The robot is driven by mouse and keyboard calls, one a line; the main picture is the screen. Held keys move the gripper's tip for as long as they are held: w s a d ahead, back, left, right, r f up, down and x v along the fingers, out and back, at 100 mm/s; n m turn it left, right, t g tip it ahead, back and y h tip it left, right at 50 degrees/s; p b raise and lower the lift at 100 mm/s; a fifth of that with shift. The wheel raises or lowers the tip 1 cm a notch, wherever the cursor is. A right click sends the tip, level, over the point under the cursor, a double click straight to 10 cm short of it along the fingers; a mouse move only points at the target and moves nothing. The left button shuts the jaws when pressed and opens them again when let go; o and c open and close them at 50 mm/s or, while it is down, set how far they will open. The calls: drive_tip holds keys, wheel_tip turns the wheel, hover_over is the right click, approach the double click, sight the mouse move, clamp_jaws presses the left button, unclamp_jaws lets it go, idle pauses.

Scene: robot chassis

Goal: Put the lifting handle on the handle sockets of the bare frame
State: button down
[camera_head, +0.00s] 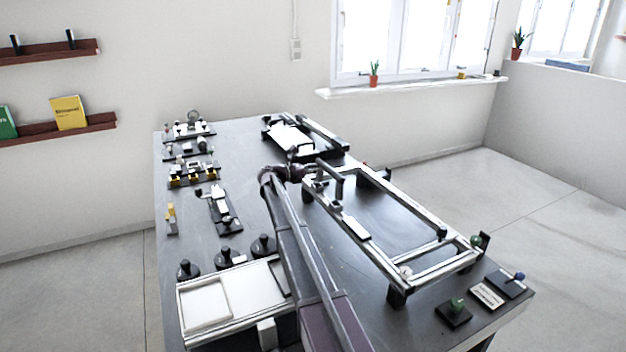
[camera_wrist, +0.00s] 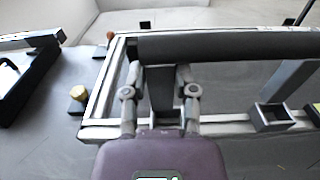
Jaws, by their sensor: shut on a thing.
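The lifting handle is a dark round bar (camera_wrist: 225,45) with grey legs, lying across the top of the wrist view. My gripper (camera_wrist: 160,78) is shut on it near its left end. In the head view the handle (camera_head: 339,186) stands over the far left part of the bare frame (camera_head: 420,262), with my gripper (camera_head: 312,172) at its left. The bare frame's silver rails also show in the wrist view (camera_wrist: 103,85). One square handle socket (camera_wrist: 272,116) shows below the handle's right leg. I cannot tell whether the leg is in it. The other socket is hidden.
A dark fixture with a white part (camera_head: 290,138) stands beyond the frame. Small parts in racks (camera_head: 190,150) line the table's left side. A white tray (camera_head: 205,303) and dark round knobs (camera_head: 227,258) are at the near left. Small blocks (camera_head: 455,312) lie at the near right.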

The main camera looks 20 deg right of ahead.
sight(318, 177)
drive_tip(key=shift+s+a+f, duration=0.1)
drive_tip(key=shift+s+a, duration=0.3)
drive_tip(key=shift+a, duration=0.2)
wheel_tip(318, 177, down, 2)
drive_tip(key=b, duration=0.2)
drive_tip(key=shift+d+f+b, duration=0.1)
drive_tip(key=shift+f+b, duration=0.05)
drive_tip(key=shift+b, duration=0.15)
drive_tip(key=shift+f+b, duration=0.45)
drive_tip(key=shift+s, duration=0.15)
drive_tip(key=shift+f, duration=0.1)
drive_tip(key=shift+c, duration=2)
unclamp_jaws()
drive_tip(key=shift+f, duration=0.1)
drive_tip(key=shift+w, duration=0.2)
